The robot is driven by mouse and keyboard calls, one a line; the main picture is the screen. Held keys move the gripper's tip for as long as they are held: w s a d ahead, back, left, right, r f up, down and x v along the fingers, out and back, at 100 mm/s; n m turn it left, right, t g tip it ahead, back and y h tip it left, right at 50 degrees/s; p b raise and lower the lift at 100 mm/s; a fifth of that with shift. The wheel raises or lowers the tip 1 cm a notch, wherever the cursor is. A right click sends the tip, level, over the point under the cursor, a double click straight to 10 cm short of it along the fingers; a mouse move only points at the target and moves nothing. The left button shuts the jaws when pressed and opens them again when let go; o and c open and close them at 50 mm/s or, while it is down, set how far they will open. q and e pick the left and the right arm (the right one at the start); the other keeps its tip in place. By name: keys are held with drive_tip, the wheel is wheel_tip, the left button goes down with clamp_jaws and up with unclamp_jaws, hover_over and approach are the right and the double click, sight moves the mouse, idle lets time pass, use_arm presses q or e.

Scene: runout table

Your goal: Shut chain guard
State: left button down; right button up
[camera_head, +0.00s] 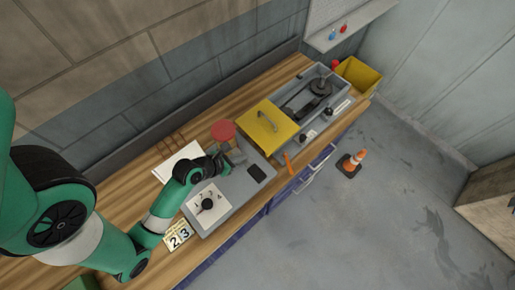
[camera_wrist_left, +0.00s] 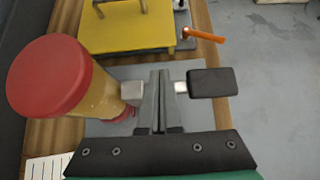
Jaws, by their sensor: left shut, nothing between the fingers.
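The yellow chain guard (camera_head: 259,124), a flat cover with a bar handle (camera_head: 267,121), lies at the left end of a grey housing (camera_head: 347,92). The right part of the housing is uncovered and shows a dark wheel and chain parts (camera_head: 320,88). My left gripper (camera_head: 238,157) is shut and empty over a grey panel, left of the guard and apart from it. In the left wrist view the shut fingers (camera_wrist_left: 158,85) point toward the guard (camera_wrist_left: 125,25), whose handle (camera_wrist_left: 120,6) is cut by the top edge. My right gripper is not in view.
A red-capped yellow post (camera_wrist_left: 48,80) stands close left of the fingers. An orange lever (camera_head: 288,163) sticks out at the guard's front. A dial (camera_head: 207,204) and number cards (camera_head: 178,236) are nearer me. A yellow bin (camera_head: 358,76) stands at the far end.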

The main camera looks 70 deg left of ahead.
use_arm(q)
drive_tip(key=shift+w+f+b, duration=0.3)
drive_tip(key=shift+f, duration=0.1)
drive_tip(key=b+x, duration=0.2)
drive_tip(key=x, duration=0.7)
drive_tip(key=shift+w+a+r, duration=0.1)
drive_tip(key=shift+r, duration=0.05)
